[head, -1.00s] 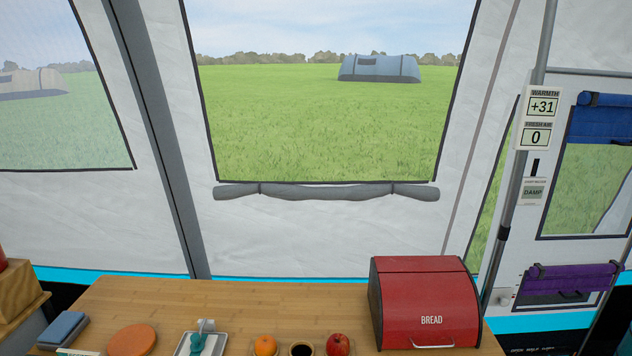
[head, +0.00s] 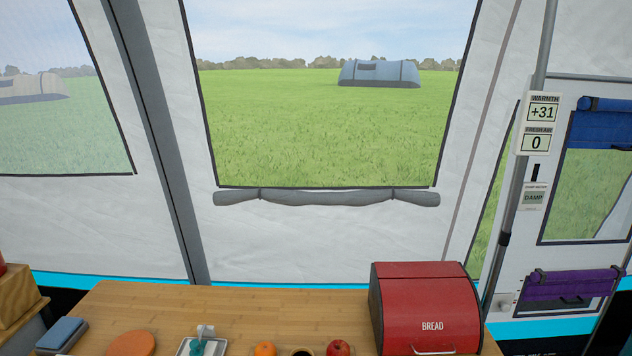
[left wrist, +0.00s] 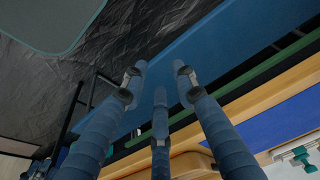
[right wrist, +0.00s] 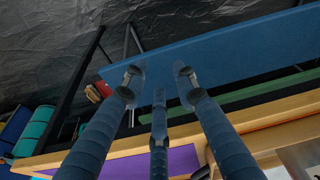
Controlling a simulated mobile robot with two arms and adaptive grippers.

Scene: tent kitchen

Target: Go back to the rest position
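My left gripper (left wrist: 158,85) shows in the left wrist view with its blue fingers apart and nothing between them. My right gripper (right wrist: 158,85) shows in the right wrist view, also with fingers apart and empty. Both hang beside the front of a wooden unit, with a blue panel and dark ground sheet behind them. Neither gripper nor arm is in the head view.
A wooden table (head: 250,307) stands ahead with a red bread box (head: 425,300) on its right. Along its near side are an orange disc (head: 131,343), a tray (head: 183,348), an orange (head: 265,349) and a red apple (head: 338,348). A blue block (head: 62,333) lies at the left.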

